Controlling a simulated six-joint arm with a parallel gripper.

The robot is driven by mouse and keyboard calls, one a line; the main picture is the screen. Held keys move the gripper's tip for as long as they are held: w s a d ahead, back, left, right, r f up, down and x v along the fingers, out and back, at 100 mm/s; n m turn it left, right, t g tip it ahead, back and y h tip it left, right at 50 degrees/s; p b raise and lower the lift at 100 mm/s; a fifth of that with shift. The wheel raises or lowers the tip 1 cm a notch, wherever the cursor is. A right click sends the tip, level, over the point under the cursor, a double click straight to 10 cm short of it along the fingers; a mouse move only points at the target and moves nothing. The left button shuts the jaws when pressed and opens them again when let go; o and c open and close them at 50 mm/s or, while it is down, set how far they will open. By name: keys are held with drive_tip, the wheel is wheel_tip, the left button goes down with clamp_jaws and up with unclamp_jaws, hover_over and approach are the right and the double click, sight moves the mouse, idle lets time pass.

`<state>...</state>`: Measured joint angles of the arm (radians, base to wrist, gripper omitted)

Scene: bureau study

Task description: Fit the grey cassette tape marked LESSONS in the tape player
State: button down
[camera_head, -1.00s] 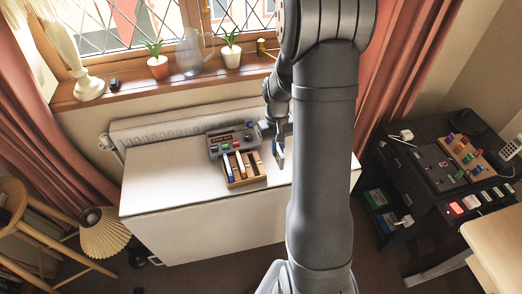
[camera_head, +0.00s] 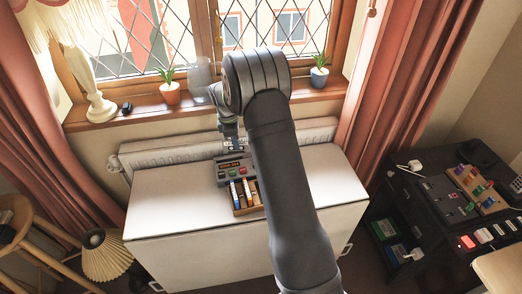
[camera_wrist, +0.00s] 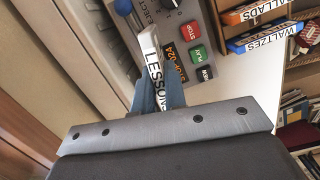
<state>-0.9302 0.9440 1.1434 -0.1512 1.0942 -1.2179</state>
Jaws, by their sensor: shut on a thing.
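The cassette tape (camera_wrist: 152,62), pale on the edge I see and marked LESSONS, is between the fingers of my gripper (camera_wrist: 158,92) in the wrist view. It stands edge-up over the tape player (camera_wrist: 182,12). I cannot tell whether it touches the player or has entered a slot. The grey player has EJECT, red STOP and green PLAY buttons, and a small display reading STOP 024, partly covered by the cassette. In the head view my gripper (camera_head: 231,142) is above the back of the player (camera_head: 228,170); the cassette cannot be made out there.
A wooden rack (camera_head: 250,208) with several cassettes stands just in front of the player. The wrist view shows tapes marked BALLADS (camera_wrist: 255,11) and WALTZES (camera_wrist: 264,37). The white cabinet top (camera_head: 175,205) is clear at left. The radiator (camera_head: 165,152) and windowsill lie behind.

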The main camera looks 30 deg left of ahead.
sight(228, 147)
drive_tip(key=shift+s+a+f+n, duration=0.2)
drive_tip(key=shift+a+f+n, duration=0.35)
drive_tip(key=shift+a+f, duration=0.5)
drive_tip(key=shift+s+a+f+n, duration=0.2)
drive_tip(key=shift+a+f+n, duration=0.45)
drive_tip(key=shift+f, duration=0.55)
drive_tip(key=shift+a+f, duration=0.1)
drive_tip(key=shift+f, duration=1.85)
drive_tip(key=c, duration=1.4)
unclamp_jaws()
drive_tip(key=shift+o, duration=1)
drive_tip(key=shift+s+f, duration=0.1)
wheel_tip(228, 147, up, 7)
